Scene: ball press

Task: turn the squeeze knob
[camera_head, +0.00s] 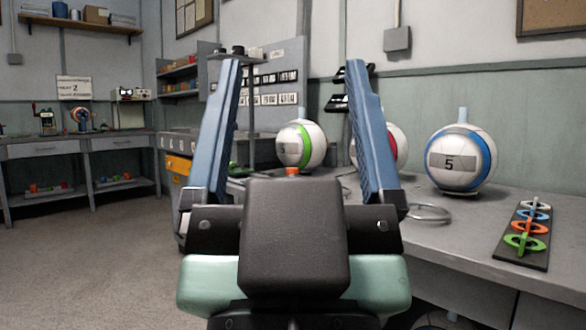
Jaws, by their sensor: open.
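My gripper (292,66) is open, with its two blue fingers spread wide and pointing up and away from me. Nothing is between its fingers close to me. Behind the fingers a tall stand with a dark post and a top plate (240,57) rises from the bench, partly hidden by the left finger. Small dark knob-like parts sit on top of it, but I cannot tell whether one is the squeeze knob. A white ball with a green stripe (301,145) shows between the fingers on the bench. A ball with a red stripe (399,146) is mostly hidden behind the right finger.
A white ball with a blue stripe (460,158) sits on the grey bench (455,227) at right. A dark strip with coloured rings (522,234) lies near its front edge. A metal ring (428,213) lies beside the right finger. The floor at left (85,250) is clear.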

